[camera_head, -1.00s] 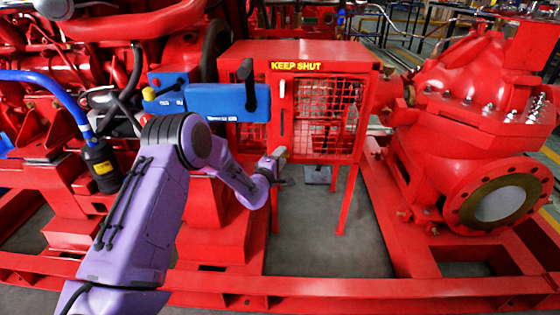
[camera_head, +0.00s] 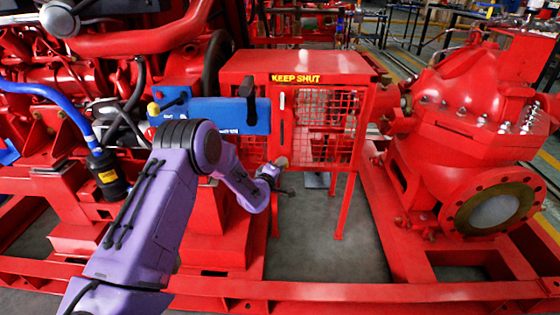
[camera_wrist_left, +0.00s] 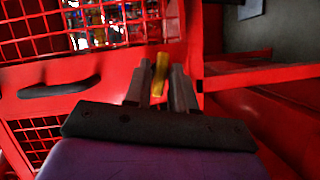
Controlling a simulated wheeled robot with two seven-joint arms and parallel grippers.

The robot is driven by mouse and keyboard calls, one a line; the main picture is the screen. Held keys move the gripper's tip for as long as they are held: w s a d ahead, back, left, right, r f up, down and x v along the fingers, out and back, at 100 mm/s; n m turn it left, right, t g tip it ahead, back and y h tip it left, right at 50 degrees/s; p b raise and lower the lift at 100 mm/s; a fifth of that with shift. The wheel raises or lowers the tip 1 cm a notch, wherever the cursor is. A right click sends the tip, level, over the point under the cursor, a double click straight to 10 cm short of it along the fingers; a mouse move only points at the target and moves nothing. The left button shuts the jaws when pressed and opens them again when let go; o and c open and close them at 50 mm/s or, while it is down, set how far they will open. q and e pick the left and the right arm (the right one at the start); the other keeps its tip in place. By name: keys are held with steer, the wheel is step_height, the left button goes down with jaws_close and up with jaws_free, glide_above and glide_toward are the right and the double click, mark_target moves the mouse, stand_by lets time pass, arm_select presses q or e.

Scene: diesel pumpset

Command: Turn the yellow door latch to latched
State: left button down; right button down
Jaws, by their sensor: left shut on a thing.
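The yellow door latch (camera_wrist_left: 160,72) is a short bar in the left wrist view, between the two grey fingers of my left gripper (camera_wrist_left: 160,88). The fingers are shut on it. In the head view my left gripper (camera_head: 281,163) is at the lower left edge of the red mesh cabinet door (camera_head: 322,158), below the KEEP SHUT label (camera_head: 297,78). The latch itself is too small or hidden there to make out. The door looks closed against its frame. My right gripper is in neither view.
A dark slot-like handle (camera_wrist_left: 58,88) lies on the door beside the latch. A blue panel (camera_head: 230,113) stands left of the door. A large red pump (camera_head: 460,130) stands to the right. Bare floor (camera_head: 310,240) shows below the cabinet.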

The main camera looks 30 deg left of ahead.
arm_select(q)
steer(key=shift+w+d+r+m+g+y+p, duration=0.15)
steer(key=shift+m+g+y+p, duration=0.6)
steer(key=shift+m+p, duration=0.8)
steer(key=shift+r+m+g+y+p, duration=0.15)
steer(key=shift+m+g+y+p, duration=0.65)
steer(key=shift+m, duration=1.2)
steer(key=shift+w+d+r+m+g+y+p, duration=0.15)
steer(key=shift+m+g+y+p, duration=0.3)
steer(key=shift+m+g+p, duration=0.9)
steer(key=shift+a+r+m+t+p, duration=0.1)
steer(key=shift+a+m+t+p, duration=0.05)
steer(key=shift+m+t+p, duration=0.3)
steer(key=c, duration=1.2)
jaws_free()
steer(key=shift+o, duration=0.2)
steer(key=shift+f, duration=0.25)
